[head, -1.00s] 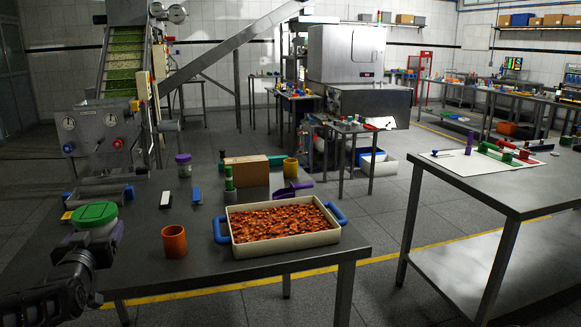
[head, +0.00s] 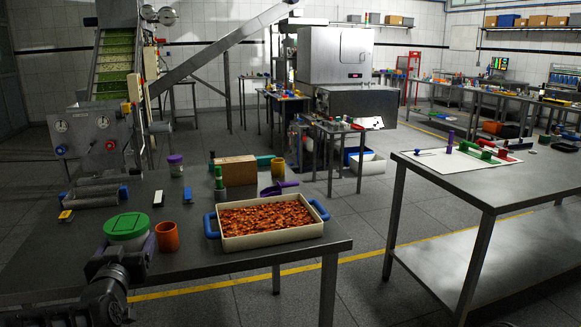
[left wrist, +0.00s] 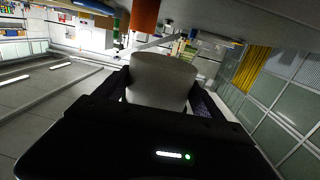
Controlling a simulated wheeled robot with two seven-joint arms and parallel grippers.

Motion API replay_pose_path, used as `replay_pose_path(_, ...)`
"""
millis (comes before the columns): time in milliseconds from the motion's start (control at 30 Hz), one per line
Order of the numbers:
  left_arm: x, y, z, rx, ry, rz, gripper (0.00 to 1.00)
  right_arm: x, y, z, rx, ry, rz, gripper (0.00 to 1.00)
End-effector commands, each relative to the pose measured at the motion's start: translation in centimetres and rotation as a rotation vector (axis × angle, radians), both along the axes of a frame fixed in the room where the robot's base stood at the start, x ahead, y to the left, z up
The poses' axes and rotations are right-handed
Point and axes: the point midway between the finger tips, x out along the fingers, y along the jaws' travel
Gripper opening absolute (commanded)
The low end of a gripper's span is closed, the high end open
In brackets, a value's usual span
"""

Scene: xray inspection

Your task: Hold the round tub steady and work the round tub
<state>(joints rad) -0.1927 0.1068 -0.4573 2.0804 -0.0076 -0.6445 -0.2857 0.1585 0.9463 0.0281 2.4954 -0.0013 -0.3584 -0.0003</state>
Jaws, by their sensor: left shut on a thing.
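The round tub (head: 125,240) is white with a green lid on top. It stands roughly upright at the left front of the steel table in the head view. My left gripper (head: 122,256) is shut on the tub's side. In the left wrist view the pale tub wall (left wrist: 160,78) sits between the two dark fingers (left wrist: 160,95). Whether its base touches the table is hidden by the gripper. My right gripper is not in view.
An orange cup (head: 167,237) stands close to the tub's right. A cream tray (head: 270,241) of brown pieces with blue handles is farther right. Behind are a cardboard box (head: 236,170), a purple-lidded jar (head: 175,166) and a purple scoop (head: 277,189). The table's front edge is close.

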Motion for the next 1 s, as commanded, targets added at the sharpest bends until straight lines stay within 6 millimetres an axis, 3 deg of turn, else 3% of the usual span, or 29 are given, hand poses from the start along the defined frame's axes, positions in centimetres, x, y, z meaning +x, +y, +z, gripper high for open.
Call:
replay_pose_path(167, -0.3, -6.6, -2.2, 0.0, 0.01, -0.076, 0.06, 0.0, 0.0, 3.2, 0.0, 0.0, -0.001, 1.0)
replay_pose_path(300, -1.9, -13.2, -5.3, -0.001, 0.016, -0.157, 0.06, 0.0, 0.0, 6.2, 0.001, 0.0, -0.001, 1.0)
replay_pose_path(433, -3.3, -17.0, -8.1, -0.001, 0.012, -0.215, 0.06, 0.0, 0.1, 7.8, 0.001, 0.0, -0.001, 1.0)
replay_pose_path(600, -3.9, -19.1, -9.3, -0.002, 0.003, -0.252, 0.06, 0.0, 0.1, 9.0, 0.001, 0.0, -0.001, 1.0)
replay_pose_path(1000, -3.8, -19.2, -9.4, -0.001, -0.001, -0.254, 0.06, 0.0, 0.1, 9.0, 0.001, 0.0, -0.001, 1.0)
